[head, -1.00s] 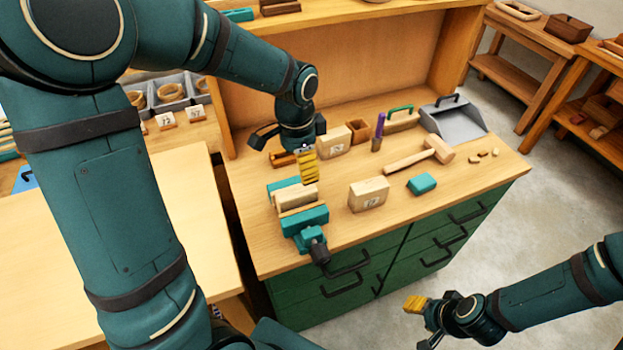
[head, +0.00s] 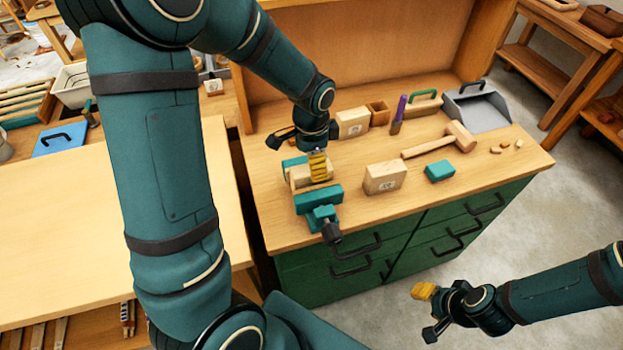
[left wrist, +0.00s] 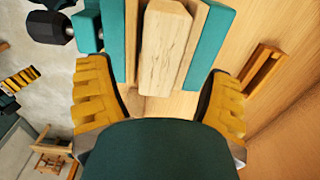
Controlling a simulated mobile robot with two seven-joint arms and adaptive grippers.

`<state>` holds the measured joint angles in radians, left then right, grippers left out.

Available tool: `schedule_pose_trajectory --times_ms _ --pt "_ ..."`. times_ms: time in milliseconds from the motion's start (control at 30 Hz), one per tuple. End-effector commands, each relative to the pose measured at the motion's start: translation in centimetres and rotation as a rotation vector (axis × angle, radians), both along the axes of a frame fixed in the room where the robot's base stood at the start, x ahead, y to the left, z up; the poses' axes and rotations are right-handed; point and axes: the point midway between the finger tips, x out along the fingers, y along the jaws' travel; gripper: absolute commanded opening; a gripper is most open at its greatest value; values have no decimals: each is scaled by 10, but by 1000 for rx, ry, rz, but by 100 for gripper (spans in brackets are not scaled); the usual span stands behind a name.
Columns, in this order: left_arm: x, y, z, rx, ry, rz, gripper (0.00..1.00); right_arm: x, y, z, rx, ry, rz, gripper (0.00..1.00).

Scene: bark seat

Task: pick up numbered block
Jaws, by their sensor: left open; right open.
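A pale wooden block with a dark number (head: 385,180) stands on the workbench, right of the teal vise (head: 318,197). Another numbered block (head: 352,122) stands behind it. The digits are too small to read surely. A plain-looking wooden block (left wrist: 165,50) sits between the vise jaws; no number shows on it. My left gripper (head: 317,167) is over the vise, pointing down. In the left wrist view its yellow fingers are apart on either side below the vised block, holding nothing. My right gripper (head: 428,312) is open and empty, in front of the green drawers.
A teal block (head: 440,171), a wooden mallet (head: 440,142), a purple-handled tool (head: 399,113), a small wooden box (head: 378,113) and a grey dustpan (head: 478,106) are on the bench. The bench's upright back panel (head: 370,45) stands behind.

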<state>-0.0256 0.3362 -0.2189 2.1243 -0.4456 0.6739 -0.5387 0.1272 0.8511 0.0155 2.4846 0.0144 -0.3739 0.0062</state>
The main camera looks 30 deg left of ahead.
Motion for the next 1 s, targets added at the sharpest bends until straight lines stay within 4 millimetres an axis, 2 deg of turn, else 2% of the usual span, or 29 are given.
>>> schedule_pose_trajectory --times_ms 33,200,500,733,1000 --pt "-1 0 -11 0 4 0 80 0 0 -3 0 1 0 47" --pt "-1 0 -28 0 3 1 80 -1 0 -5 0 3 2 47" --pt "0 0 -31 0 0 1 80 -2 0 -5 1 4 3 47" --pt "0 0 -31 0 0 0 0 -2 0 -5 1 3 2 47" --pt "0 0 -30 0 0 0 0 -2 0 -5 1 3 2 47"
